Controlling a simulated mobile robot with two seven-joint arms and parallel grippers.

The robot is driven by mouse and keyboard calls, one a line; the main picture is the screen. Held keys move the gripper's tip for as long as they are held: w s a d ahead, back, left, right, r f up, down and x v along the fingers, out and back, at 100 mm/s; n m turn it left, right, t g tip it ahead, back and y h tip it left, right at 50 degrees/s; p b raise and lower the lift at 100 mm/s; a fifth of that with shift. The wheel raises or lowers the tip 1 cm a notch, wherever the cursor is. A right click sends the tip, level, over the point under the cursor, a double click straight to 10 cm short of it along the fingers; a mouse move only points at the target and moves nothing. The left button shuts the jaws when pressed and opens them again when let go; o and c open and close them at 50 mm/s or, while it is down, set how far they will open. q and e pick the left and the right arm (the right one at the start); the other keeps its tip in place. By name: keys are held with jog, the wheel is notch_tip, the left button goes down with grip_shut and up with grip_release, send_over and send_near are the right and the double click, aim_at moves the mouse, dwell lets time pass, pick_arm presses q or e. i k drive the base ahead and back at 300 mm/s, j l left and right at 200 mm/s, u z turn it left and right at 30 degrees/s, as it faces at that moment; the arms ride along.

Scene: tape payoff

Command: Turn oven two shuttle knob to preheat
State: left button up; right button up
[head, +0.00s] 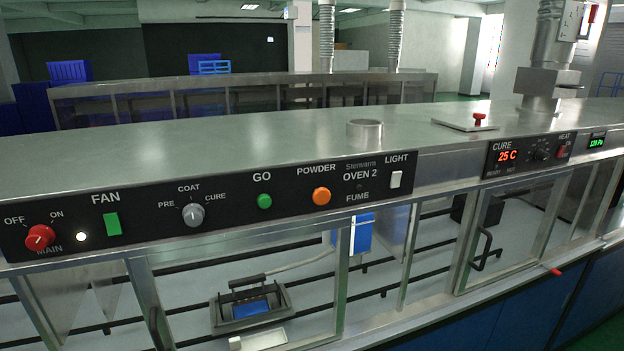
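The oven two shuttle knob (193,215) is a round grey knob on the black control panel (335,207) marked OVEN 2, left of centre in the head view. The labels around it read PRE on its left, COAT above and CURE on its right. Nothing touches or covers the knob. Neither of my grippers shows in the head view.
Beside the knob are a green FAN switch (112,223), red MAIN knob (39,237), green GO button (264,201) and orange POWDER button (321,196). A shuttle tray (221,316) sits on rails behind the glass below. The space before the panel is clear.

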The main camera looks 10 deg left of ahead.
aim_at(193, 214)
jog(key=j+u, duration=0.15)
jog(key=u, duration=0.95)
